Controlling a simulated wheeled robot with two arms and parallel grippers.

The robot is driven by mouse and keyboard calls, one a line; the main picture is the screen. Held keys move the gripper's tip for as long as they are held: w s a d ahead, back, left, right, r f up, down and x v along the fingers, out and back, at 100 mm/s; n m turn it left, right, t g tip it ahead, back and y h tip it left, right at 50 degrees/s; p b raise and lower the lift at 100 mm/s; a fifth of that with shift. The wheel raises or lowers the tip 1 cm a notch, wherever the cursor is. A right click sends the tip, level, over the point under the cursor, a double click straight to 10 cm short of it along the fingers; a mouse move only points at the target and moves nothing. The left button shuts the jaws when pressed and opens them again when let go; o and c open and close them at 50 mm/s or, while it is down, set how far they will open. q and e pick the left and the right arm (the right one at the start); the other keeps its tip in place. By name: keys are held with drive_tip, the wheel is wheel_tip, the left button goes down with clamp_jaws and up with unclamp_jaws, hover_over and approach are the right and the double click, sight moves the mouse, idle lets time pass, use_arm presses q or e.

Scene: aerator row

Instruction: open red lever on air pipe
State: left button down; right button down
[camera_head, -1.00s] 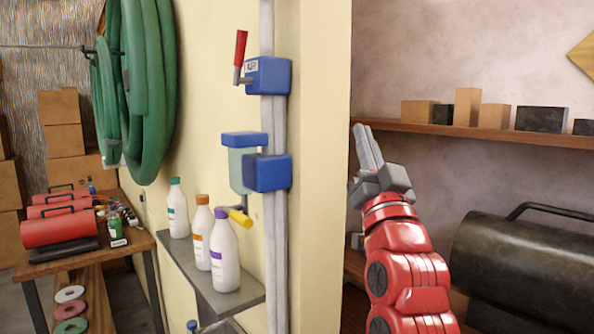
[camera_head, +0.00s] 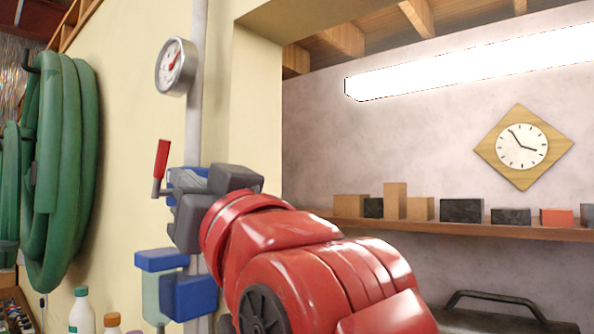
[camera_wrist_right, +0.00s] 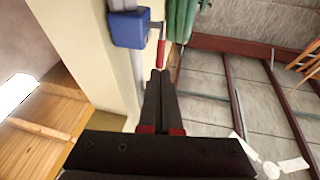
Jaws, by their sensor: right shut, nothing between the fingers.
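The red lever (camera_head: 162,160) stands upright, leaning slightly right at its top, on the left side of a blue valve block (camera_head: 200,172) on the grey air pipe (camera_head: 197,90). My right gripper (camera_head: 180,182) is in front of the valve, hiding much of the block. In the right wrist view its shut, empty fingers (camera_wrist_right: 158,76) point at the red lever (camera_wrist_right: 161,52), with tips close to the lever's end. I cannot tell whether they touch. The blue block (camera_wrist_right: 130,28) shows beside the lever there. My left gripper is not in view.
A round gauge (camera_head: 175,66) sits higher on the pipe, and a blue filter unit (camera_head: 188,295) below the valve. A green hose (camera_head: 62,170) hangs on the left wall. Bottles (camera_head: 82,312) stand low at left. A shelf (camera_head: 470,228) with blocks is at right.

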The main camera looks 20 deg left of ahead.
sight(164, 159)
drive_tip(key=p+x, duration=0.3)
drive_tip(key=x, duration=0.4)
drive_tip(key=shift+w+a+p, duration=0.1)
drive_tip(key=shift+a+p, duration=0.05)
drive_tip(key=shift+p, duration=0.2)
